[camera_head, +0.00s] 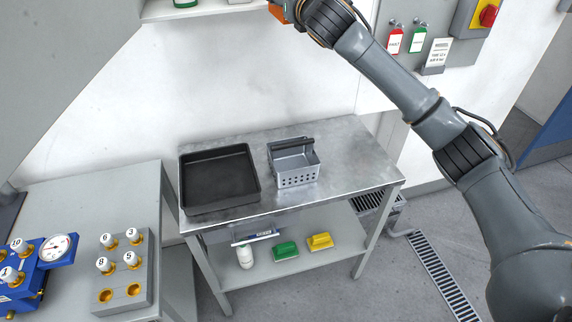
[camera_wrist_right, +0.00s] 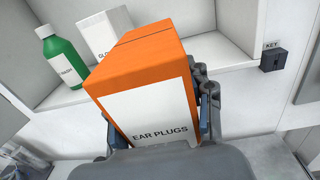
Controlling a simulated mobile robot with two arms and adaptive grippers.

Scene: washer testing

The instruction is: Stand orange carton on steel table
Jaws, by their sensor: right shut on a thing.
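The orange carton (camera_wrist_right: 140,58) has a white label reading "EAR PLUGS". My right gripper (camera_wrist_right: 155,112) is shut on it, with a finger on each side. In the head view only a bit of the carton (camera_head: 277,13) shows at the top edge, high above and behind the steel table. The steel table (camera_head: 350,165) has a bare strip on its right side and a lower shelf. My left gripper is not in view.
A black tray (camera_head: 218,178) and a grey perforated basket (camera_head: 295,168) stand on the steel table. In the wrist view, a green bottle (camera_wrist_right: 62,60) and a white box (camera_wrist_right: 104,34) stand on a white shelf (camera_wrist_right: 232,55) behind the carton. Blue gauge equipment (camera_head: 25,270) is at left.

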